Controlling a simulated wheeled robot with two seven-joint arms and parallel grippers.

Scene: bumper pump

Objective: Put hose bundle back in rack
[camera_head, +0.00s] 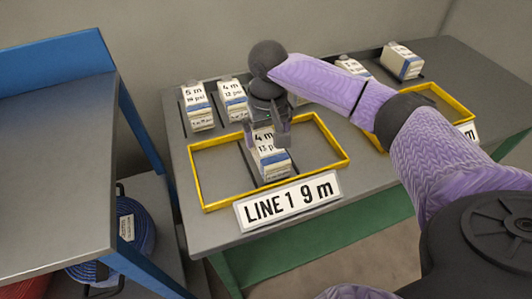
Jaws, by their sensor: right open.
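A rolled blue hose bundle (132,228) with a white label and black handles sits low on the left, below the blue-edged table. A second blue coil (88,270) shows beside it, partly hidden by the table. I cannot tell which structure is the rack. My right gripper (270,138) points down, open, over a white block (268,160) labelled "4 m 13 psi" in the yellow frame. Its fingers are on either side of the block's top; I cannot tell whether they touch it. My left gripper is not in view.
The grey table (225,228) holds a yellow frame (196,180) with a "LINE 1 9 m" sign (288,201). White labelled blocks (197,106) stand in slots behind. A second yellow frame (440,98) is at right. The blue-edged table (55,150) blocks the left side.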

